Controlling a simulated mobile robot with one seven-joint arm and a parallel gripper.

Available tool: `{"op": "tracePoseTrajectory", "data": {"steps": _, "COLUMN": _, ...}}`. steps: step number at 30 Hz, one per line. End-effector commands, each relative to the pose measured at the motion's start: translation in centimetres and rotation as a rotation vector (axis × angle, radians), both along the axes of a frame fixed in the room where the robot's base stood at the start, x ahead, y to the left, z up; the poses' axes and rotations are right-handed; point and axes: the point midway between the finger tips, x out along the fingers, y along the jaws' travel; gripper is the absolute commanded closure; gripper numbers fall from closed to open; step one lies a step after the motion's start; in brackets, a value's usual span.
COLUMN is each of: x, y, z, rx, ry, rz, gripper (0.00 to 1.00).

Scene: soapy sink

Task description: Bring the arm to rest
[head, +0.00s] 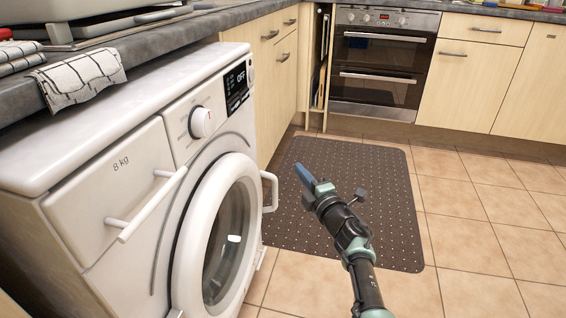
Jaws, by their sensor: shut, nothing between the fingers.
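My gripper (307,177) is in the middle of the head view, at the end of my arm, which reaches up from the bottom edge. Its blue fingers are together and hold nothing. In the picture it lies over the dark dotted floor mat (390,215), to the right of the washing machine's round door. It appears apart from the machine, though the exact distance is hard to tell.
A white washing machine (105,215) stands at left, with handles sticking out. A built-in oven (383,65) and wooden cupboards (465,85) line the back. A checked cloth (78,78) hangs over the counter edge. Tiled floor (480,250) is clear at right.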

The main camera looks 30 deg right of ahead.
Motion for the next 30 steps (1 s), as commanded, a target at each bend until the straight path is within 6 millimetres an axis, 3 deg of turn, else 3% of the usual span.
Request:
{"op": "tracePoseTrajectory", "data": {"steps": 3, "x": -1.4, "y": -1.5, "z": 0.1, "rx": 0.0, "ry": 0.001, "rz": -0.003, "gripper": 1.0}}
{"op": "tracePoseTrajectory", "data": {"steps": 8, "x": -2.2, "y": -2.4, "z": 0.0, "rx": 0.001, "ry": 0.001, "rz": -0.001, "gripper": 1.0}}
{"op": "tracePoseTrajectory", "data": {"steps": 14, "x": -2.4, "y": -2.5, "z": -0.1, "rx": 0.001, "ry": 0.0, "rz": 0.0, "gripper": 1.0}}
{"op": "tracePoseTrajectory", "data": {"steps": 17, "x": -1.6, "y": -1.7, "z": 1.5, "rx": 0.01, "ry": -0.029, "rz": 0.002, "gripper": 1.0}}
{"op": "tracePoseTrajectory", "data": {"steps": 20, "x": 0.1, "y": 0.3, "z": 5.4, "rx": 0.044, "ry": -0.103, "rz": 0.005, "gripper": 1.0}}
{"op": "tracePoseTrajectory", "data": {"steps": 25, "x": 2.7, "y": 6.1, "z": 16.3, "rx": 0.177, "ry": -0.307, "rz": 0.018, "gripper": 1.0}}
{"op": "tracePoseTrajectory", "data": {"steps": 30, "x": 2.3, "y": 12.5, "z": 27.3, "rx": 0.386, "ry": -0.502, "rz": 0.061, "gripper": 1.0}}
